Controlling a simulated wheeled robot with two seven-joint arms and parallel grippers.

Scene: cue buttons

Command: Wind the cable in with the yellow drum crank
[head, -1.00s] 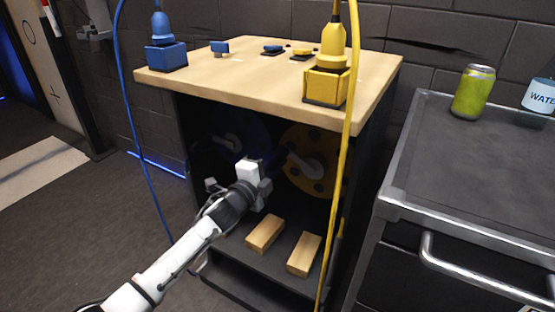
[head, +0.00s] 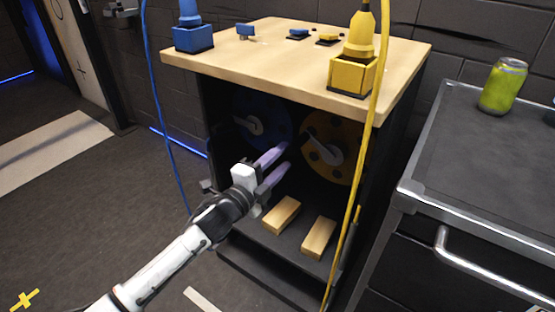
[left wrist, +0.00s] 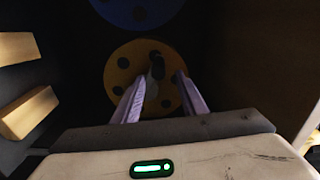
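The yellow drum (head: 338,134) is inside the dark cabinet under the wooden top, with a grey crank (head: 329,156) on its face. My left gripper (head: 279,164) is at the cabinet opening, left of and below the yellow crank. Its two pale purple fingers are apart with nothing between them. In the left wrist view the yellow drum (left wrist: 124,66) lies ahead, and the crank's dark knob (left wrist: 156,63) appears between the open fingers (left wrist: 156,98), beyond their tips. My right gripper is not in view.
A blue drum (head: 262,120) with its own crank sits left of the yellow one. Two wooden blocks (head: 282,214) (head: 319,238) lie on the cabinet floor. A blue cable (head: 162,120) hangs at left. A grey cart (head: 470,170) with a green can (head: 503,86) stands at right.

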